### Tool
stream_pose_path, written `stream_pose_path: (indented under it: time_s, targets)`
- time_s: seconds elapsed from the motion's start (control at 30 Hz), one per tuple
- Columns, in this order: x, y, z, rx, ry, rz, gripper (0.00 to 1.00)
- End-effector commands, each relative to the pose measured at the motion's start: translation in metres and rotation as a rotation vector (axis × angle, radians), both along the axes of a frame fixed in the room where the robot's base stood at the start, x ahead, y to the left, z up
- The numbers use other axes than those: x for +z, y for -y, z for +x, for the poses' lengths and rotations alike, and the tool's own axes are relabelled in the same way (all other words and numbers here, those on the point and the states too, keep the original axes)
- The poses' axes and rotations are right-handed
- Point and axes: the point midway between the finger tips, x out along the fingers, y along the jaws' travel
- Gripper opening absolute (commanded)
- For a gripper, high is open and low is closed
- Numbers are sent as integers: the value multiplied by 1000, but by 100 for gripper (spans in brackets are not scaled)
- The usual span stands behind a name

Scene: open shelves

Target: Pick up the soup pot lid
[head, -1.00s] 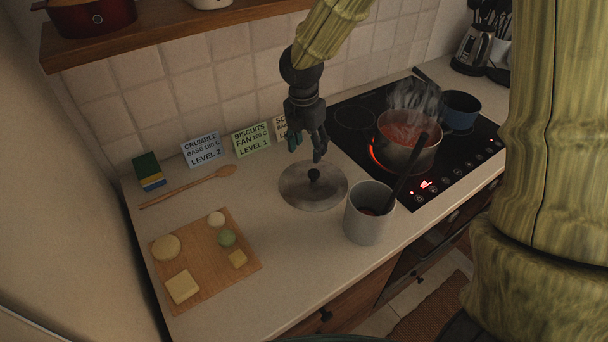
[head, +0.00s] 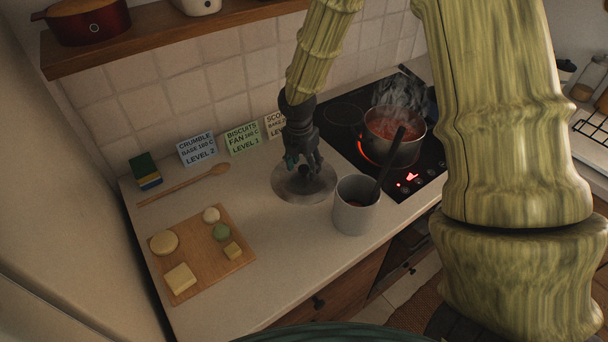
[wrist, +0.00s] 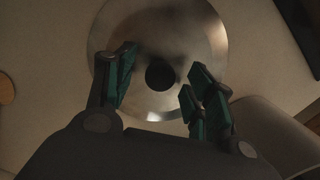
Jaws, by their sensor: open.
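The soup pot lid (head: 290,190) is a round metal disc with a dark knob, lying flat on the counter left of the stove. In the wrist view the lid (wrist: 206,40) fills the upper middle, with its round black knob (wrist: 160,76) between the fingers. My gripper (head: 303,163) is open, pointing down just above the lid, and partly hides the knob in the head view. In the wrist view my gripper (wrist: 160,90) has one finger left of the knob and two on its right. I cannot tell whether any finger touches it.
A grey container (head: 352,218) with a dark utensil stands close to the lid's right. A steaming pot (head: 408,152) of red soup is on the stove. A cutting board (head: 215,266) with food, a wooden spoon (head: 180,186) and recipe cards (head: 243,139) are to the left.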

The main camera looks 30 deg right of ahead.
Motion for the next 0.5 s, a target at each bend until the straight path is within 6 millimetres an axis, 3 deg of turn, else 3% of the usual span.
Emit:
stream_pose_path:
  time_s: [0.2, 0.5]
  targets:
    - [-14, 1, 0, 1, 0, 0, 54]
    - [-16, 1, 0, 1, 1, 0, 54]
